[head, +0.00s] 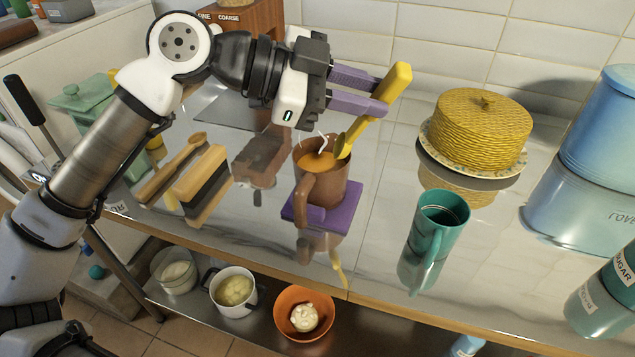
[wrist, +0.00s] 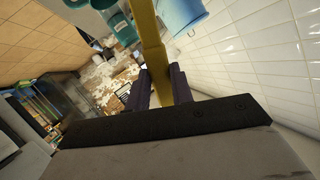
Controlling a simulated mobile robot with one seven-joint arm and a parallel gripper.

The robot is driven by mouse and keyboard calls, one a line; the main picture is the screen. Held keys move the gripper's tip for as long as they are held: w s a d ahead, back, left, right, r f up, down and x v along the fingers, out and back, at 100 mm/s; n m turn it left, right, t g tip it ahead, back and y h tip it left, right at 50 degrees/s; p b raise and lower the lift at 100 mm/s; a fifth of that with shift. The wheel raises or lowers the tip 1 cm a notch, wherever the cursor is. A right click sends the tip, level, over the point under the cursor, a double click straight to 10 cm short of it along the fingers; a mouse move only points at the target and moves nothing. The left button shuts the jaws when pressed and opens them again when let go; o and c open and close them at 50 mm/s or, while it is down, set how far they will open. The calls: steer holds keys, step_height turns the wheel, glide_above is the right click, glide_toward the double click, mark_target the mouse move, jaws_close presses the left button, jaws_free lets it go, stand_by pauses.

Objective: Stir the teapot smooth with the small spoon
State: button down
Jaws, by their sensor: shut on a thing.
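A brown pot with a handle (head: 322,190) stands upright on a purple square mat (head: 342,212) in the head view. Orange contents (head: 318,160) with a white streak show inside it. My gripper (head: 381,98), with purple fingers, is shut on the yellow small spoon (head: 366,122), above and right of the pot. The spoon slants down to the left, its bowl at the pot's right inner rim; I cannot tell whether it touches the contents. In the wrist view the spoon handle (wrist: 150,45) runs between the fingers; the pot does not clearly show.
A teal mug (head: 437,222) stands right of the pot. A yellow woven cake cover (head: 482,130) is behind it, and blue canisters (head: 590,200) are at the right. A brush (head: 201,186) and a wooden spoon (head: 176,165) lie left. Bowls, including an orange one (head: 292,334), sit on the lower shelf.

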steer(key=shift+r, duration=0.1)
step_height(320, 180, up, 4)
steer(key=p, duration=0.2)
steer(key=shift+p, duration=0.35)
